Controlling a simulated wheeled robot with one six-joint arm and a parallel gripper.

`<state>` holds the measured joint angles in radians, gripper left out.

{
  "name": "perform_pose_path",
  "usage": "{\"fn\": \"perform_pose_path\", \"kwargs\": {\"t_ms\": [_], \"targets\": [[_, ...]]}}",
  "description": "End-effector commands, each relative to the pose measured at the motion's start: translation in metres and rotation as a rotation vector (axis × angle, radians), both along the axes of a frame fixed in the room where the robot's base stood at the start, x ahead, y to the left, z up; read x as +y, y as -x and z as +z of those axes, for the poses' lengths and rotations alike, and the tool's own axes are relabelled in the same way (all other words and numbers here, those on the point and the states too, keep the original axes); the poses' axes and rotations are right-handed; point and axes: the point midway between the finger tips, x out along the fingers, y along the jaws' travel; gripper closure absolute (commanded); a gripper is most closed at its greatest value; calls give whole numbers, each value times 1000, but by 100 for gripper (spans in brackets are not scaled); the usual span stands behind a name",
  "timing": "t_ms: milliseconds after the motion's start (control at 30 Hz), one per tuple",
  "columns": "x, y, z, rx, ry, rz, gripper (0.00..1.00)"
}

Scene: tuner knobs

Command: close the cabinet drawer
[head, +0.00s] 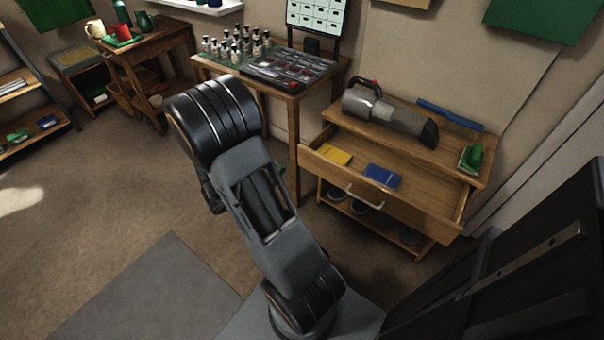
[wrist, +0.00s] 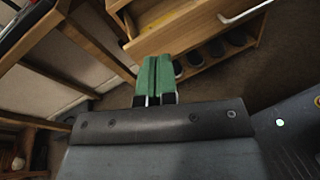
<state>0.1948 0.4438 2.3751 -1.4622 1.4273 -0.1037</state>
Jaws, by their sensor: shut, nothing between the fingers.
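The wooden cabinet (head: 462,178) stands at the right in the head view. Its drawer (head: 412,209) is pulled out, with a yellow item (head: 334,154) and a blue item (head: 382,175) inside. A pale bar handle (head: 365,197) is on the drawer front; it also shows in the wrist view (wrist: 245,13), above and right of my fingers. My gripper (wrist: 156,78) has green fingers pressed together, with nothing between them. The fingertips appear close to the drawer front (wrist: 190,30); I cannot tell whether they touch. In the head view my arm hides most of the gripper.
A vacuum-like grey device (head: 390,120) and a green object (head: 471,158) lie on the cabinet top. Dark round items sit on the shelf below the drawer. A table (head: 297,92) with bottles stands left of the cabinet. Floor (head: 120,190) is open at the left.

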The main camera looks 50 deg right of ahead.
Motion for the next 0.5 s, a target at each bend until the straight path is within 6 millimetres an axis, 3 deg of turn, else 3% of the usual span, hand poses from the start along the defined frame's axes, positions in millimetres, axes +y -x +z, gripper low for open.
{"fn": "perform_pose_path", "kwargs": {"t_ms": [33, 200, 367, 500], "targets": [[-6, -6, -33, 66, 32, 51, 100], [-17, -23, -72, 198, 112, 195, 100], [-25, -30, -86, 245, 138, 252, 100], [-44, -30, -87, 249, 143, 259, 100]]}}
